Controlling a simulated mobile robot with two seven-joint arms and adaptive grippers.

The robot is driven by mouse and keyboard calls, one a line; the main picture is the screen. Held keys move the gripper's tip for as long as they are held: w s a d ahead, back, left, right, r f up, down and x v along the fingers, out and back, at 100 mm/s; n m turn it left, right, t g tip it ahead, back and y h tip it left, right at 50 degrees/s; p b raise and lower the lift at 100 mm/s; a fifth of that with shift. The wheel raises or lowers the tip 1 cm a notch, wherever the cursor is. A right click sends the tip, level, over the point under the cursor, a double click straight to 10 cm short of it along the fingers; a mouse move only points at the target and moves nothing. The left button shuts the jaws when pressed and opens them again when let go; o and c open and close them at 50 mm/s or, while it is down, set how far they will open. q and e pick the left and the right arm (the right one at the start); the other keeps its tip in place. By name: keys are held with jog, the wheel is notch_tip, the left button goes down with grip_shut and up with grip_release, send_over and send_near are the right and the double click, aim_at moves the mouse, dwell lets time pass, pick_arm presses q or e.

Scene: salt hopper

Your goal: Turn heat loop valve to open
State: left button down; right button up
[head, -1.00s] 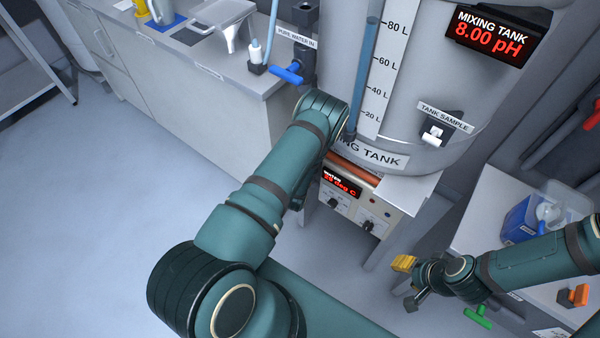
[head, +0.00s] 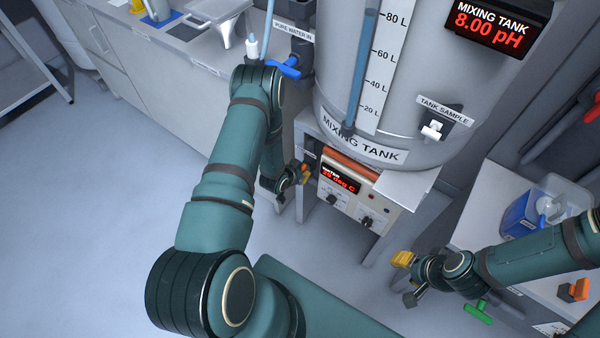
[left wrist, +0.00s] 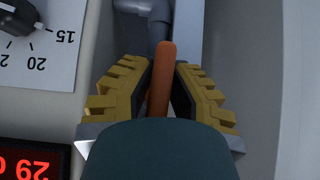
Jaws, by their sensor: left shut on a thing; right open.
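An orange valve handle (left wrist: 163,72) lies lengthwise between the yellow-padded fingers of my left gripper (left wrist: 156,92) in the left wrist view, joined to a grey pipe fitting (left wrist: 150,30). My left gripper is shut on this handle. In the head view my left gripper (head: 299,173) is small and partly hidden at the left side of the heater panel under the mixing tank. No label for the valve is readable. My right gripper (head: 407,279) is open and empty, low at the right, near the right-hand bench.
The heater panel (head: 352,203) has knobs and a red display. The mixing tank (head: 430,110) stands above it. A blue-handled water valve (head: 285,68) is at the left counter's end. The right bench holds a blue container (head: 519,218); a green handle (head: 477,312) is below. The left floor is clear.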

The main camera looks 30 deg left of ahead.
pick_arm(q)
jog(key=shift+d, duration=0.2)
jog(key=c, duration=0.9)
grip_release()
jog(key=shift+c, duration=0.2)
jog(key=shift+a, duration=0.1)
jog(key=shift+s+r, duration=0.3)
jog(key=shift+r, duration=0.1)
jog(key=v, duration=1.1)
jog(key=shift+a, duration=0.1)
